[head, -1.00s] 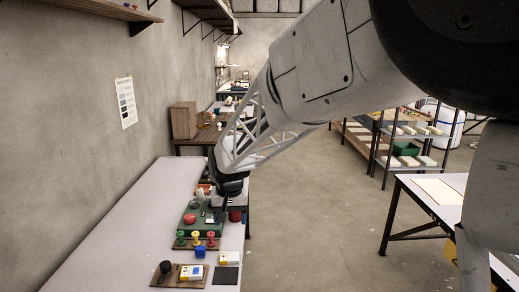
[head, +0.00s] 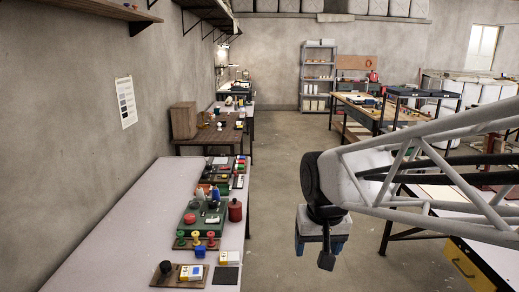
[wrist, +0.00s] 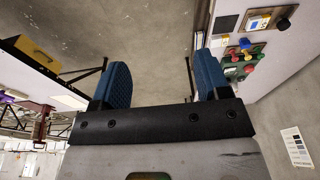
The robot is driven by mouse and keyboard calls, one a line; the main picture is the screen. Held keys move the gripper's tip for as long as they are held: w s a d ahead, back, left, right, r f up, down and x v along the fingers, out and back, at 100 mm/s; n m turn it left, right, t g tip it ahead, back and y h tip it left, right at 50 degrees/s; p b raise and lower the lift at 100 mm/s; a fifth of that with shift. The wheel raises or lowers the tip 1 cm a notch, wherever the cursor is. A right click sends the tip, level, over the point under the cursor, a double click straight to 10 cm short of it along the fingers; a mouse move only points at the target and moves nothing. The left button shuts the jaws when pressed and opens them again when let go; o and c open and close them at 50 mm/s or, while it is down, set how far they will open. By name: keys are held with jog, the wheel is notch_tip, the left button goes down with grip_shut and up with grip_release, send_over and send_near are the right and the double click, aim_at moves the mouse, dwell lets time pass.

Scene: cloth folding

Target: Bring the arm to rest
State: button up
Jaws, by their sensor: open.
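My gripper (head: 321,246) hangs in the air right of the long grey table, over the aisle. My arm reaches it from the right edge of the head view. In the wrist view, my gripper (wrist: 160,72) has its two blue-padded fingers spread wide apart. Only concrete floor shows between them, and they hold nothing. No cloth can be made out in either view.
The long grey table (head: 120,225) carries a green tray (head: 200,226), a dark red canister (head: 235,210) and coloured pegs. A white-topped bench (head: 490,240) with a yellow drawer (head: 466,262) stands at the right. The floor (head: 277,190) between them is clear.

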jog(key=s+d+f, duration=0.1)
jog(key=s+d, duration=0.2)
jog(key=s, duration=0.3)
jog(key=s+d+f, duration=0.1)
jog(key=s+d, duration=0.2)
jog(key=s, duration=0.4)
jog(key=shift+s+d+m+t, duration=0.2)
jog(key=shift+s+m+t, duration=0.1)
